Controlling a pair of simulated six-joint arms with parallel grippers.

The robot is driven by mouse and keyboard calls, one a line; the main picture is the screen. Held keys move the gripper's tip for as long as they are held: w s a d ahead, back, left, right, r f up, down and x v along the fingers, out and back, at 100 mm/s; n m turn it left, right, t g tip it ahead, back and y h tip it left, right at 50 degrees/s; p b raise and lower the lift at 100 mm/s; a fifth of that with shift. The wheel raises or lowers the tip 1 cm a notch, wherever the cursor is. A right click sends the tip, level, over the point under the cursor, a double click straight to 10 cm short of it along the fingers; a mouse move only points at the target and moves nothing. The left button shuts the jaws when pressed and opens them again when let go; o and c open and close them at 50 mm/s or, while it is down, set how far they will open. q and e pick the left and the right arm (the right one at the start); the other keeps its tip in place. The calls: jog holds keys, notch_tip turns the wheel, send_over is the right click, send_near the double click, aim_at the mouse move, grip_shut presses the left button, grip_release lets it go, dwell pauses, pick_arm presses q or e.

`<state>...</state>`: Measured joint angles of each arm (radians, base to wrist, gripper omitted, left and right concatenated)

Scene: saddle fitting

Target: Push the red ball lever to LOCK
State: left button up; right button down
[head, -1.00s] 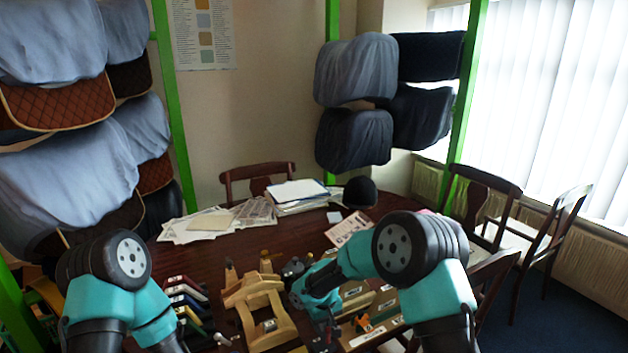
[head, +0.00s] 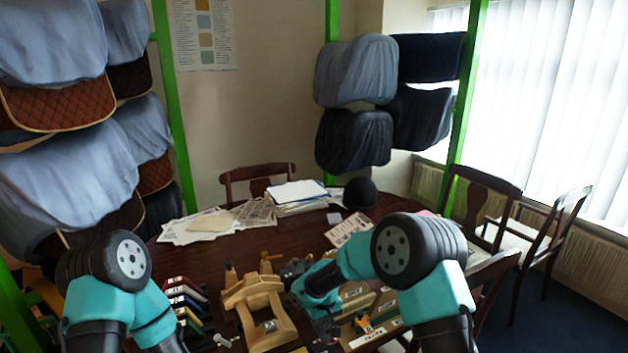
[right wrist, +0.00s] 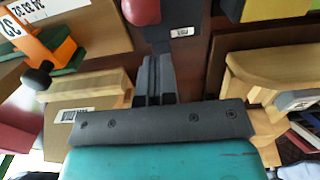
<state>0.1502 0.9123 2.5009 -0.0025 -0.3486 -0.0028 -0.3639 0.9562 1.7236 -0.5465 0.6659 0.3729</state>
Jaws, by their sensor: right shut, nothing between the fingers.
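The red ball (right wrist: 141,10) of the lever shows at the top edge of the right wrist view, partly cut off. It lies just ahead of my right gripper (right wrist: 157,62), whose fingers are shut together and empty, with a small gap between tips and ball. A dark plate with a barcode label (right wrist: 182,32) lies beside the ball. I cannot read any LOCK mark. In the head view my right gripper (head: 327,340) points down at the table's front, right of the wooden saddle stand; the ball cannot be made out there. My left arm shows, but its gripper is out of view.
The wooden stand (head: 262,312) is left of my right gripper. An orange clamp with a black knob (right wrist: 38,76) and a cardboard box (right wrist: 75,125) crowd its left side in the wrist view. Several coloured pieces (head: 183,300) lie further left. Papers (head: 215,222) lie at the back.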

jog(key=shift+r, duration=0.15)
notch_tip(320, 180, up, 7)
dwell(1.1)
